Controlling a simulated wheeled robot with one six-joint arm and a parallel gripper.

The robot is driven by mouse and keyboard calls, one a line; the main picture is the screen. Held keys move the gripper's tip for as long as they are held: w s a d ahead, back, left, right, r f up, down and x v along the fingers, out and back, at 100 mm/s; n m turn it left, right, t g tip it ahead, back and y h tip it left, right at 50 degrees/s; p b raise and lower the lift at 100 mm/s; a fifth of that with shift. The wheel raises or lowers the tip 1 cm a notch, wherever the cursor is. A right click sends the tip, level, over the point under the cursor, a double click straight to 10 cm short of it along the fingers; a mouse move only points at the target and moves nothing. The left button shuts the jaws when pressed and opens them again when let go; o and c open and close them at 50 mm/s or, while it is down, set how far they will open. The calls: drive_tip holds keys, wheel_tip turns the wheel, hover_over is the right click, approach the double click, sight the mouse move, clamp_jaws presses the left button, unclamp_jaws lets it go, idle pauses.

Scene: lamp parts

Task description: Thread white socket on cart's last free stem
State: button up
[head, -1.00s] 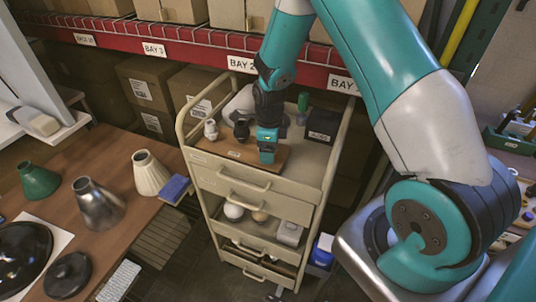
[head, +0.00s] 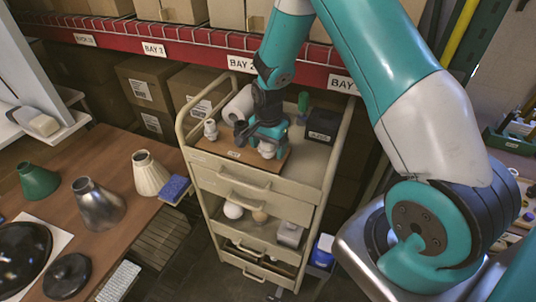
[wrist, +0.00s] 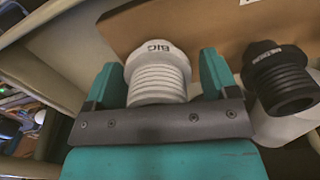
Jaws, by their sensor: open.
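A white ribbed socket marked BIG (wrist: 158,75) stands between the two teal fingers of my open gripper (wrist: 160,85) in the wrist view. In the head view this socket (head: 268,149) shows at the right part of the wooden board (head: 208,146), beside my gripper (head: 262,142). The stem under it is hidden. A black socket (head: 241,130) stands to its left on the board and also shows in the wrist view (wrist: 280,78). Another white socket (head: 211,129) stands at the board's left. The board lies on top of the beige cart (head: 225,182).
A pale rounded object (head: 238,103), a green item (head: 303,100) and a black box (head: 322,125) stand behind on the cart top. Cart rails flank the sides. The brown table (head: 110,150) at left holds a cream shade (head: 149,173), a silver shade (head: 97,205) and a green shade (head: 37,181).

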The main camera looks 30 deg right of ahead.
drive_tip(key=c, duration=1.1)
drive_tip(key=m, duration=0.6)
drive_tip(key=shift+m, duration=0.3)
drive_tip(key=m, duration=0.7)
drive_tip(key=shift+s, duration=0.1)
drive_tip(key=o, duration=0.9)
drive_tip(key=shift+m, duration=0.4)
drive_tip(key=shift+c, duration=0.2)
drive_tip(key=o, duration=0.4)
drive_tip(key=shift+a, duration=0.1)
drive_tip(key=shift+o, duration=0.2)
